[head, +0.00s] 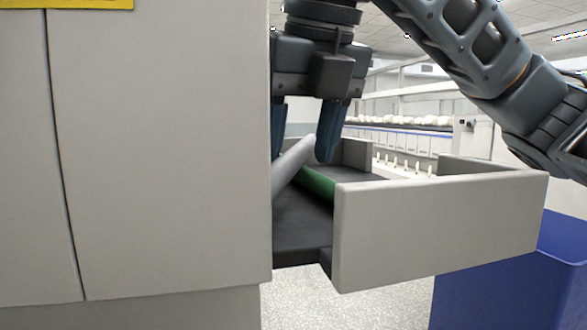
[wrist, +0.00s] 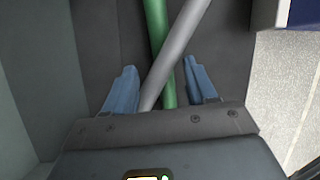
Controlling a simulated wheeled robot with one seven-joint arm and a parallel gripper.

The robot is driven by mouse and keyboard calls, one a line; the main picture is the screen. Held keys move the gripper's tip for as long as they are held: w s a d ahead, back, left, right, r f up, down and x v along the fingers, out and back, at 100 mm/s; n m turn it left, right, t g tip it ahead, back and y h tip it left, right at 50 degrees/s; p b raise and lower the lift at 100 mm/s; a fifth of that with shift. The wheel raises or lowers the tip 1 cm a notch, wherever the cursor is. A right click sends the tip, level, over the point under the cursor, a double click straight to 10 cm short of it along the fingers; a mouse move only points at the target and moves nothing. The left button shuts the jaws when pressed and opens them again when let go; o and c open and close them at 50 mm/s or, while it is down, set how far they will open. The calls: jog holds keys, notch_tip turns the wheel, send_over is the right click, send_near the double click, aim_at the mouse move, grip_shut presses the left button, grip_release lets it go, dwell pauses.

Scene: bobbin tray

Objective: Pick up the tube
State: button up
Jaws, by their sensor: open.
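A light grey tube (head: 294,162) lies slantwise in the open tray (head: 440,222), tilted with one end raised in the head view. A green tube (head: 318,182) lies in the same tray, and the grey tube crosses over it. My gripper (head: 301,157) points down over the tray, open, with its fingers on either side of the grey tube's upper part. In the wrist view, the grey tube (wrist: 178,48) and the green tube (wrist: 156,25) cross between the blue fingers. I cannot tell whether either finger touches a tube. The cabinet hides the grey tube's lower end in the head view.
A tall beige cabinet (head: 160,150) stands close at the left of my gripper. The tray's walls surround the tubes on a dark floor. A blue bin (head: 500,285) stands below the tray at the right. Machines with white bobbins (head: 400,121) line the background.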

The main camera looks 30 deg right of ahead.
jog(key=shift+x, duration=1.15)
grip_shut()
jog(key=shift+r, duration=0.15)
jog(key=shift+r, duration=1.75)
jog(key=shift+d+r+b, duration=0.25)
jog(key=shift+r+b, duration=0.05)
jog(key=d+r, duration=0.6)
jog(key=d, duration=0.5)
jog(key=shift+r+b, duration=0.35)
jog(key=shift+b, duration=0.05)
jog(key=shift+d, duration=0.1)
